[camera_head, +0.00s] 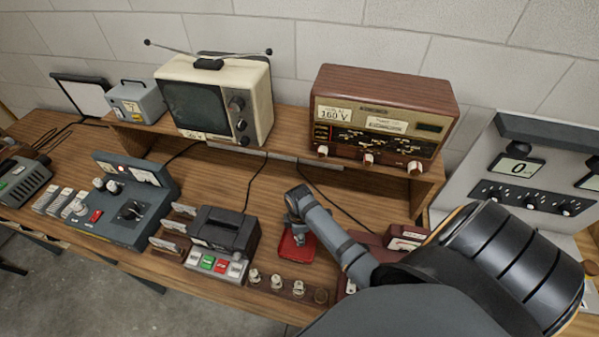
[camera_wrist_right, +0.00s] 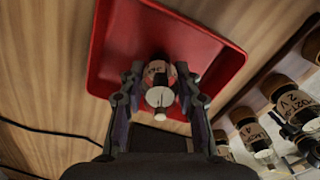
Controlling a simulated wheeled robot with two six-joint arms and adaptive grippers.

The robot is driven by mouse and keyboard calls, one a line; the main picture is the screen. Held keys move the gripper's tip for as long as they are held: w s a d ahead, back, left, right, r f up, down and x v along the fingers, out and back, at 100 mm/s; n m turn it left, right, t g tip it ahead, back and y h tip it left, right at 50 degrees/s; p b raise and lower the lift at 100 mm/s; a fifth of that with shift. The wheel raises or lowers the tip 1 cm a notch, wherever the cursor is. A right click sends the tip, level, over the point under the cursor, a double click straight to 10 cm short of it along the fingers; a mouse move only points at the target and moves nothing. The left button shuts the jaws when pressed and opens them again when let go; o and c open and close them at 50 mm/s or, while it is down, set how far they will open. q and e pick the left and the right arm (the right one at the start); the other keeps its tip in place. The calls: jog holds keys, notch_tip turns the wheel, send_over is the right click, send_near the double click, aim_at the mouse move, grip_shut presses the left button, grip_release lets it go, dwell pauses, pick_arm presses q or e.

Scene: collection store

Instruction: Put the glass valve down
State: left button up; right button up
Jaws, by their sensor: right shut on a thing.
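My right gripper (camera_wrist_right: 160,88) is shut on the glass valve (camera_wrist_right: 158,97), a small pale piece with a dark marking, a round white end and a short pin. In the right wrist view the valve is in front of the red tray (camera_wrist_right: 112,50); I cannot tell whether it touches the tray floor. In the head view my right gripper (camera_head: 297,205) is at the red tray (camera_head: 297,248) on the bench, and the valve is hidden there. My left gripper is in neither view.
A wooden rack (camera_head: 270,285) with several valves stands at the bench's front edge, beside the tray. A dark device with coloured buttons (camera_head: 222,235) is left of the tray. A shelf behind carries a television (camera_head: 215,95) and a wooden-cased instrument (camera_head: 380,115).

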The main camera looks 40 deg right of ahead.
jog(key=o, duration=1)
jog(key=shift+f, duration=0.15)
jog(key=shift+o, duration=0.2)
notch_tip(320, 180, up, 12)
jog(key=b, duration=0.3)
jog(key=shift+f, duration=0.15)
jog(key=shift+r, duration=0.35)
jog(key=shift+f, duration=0.1)
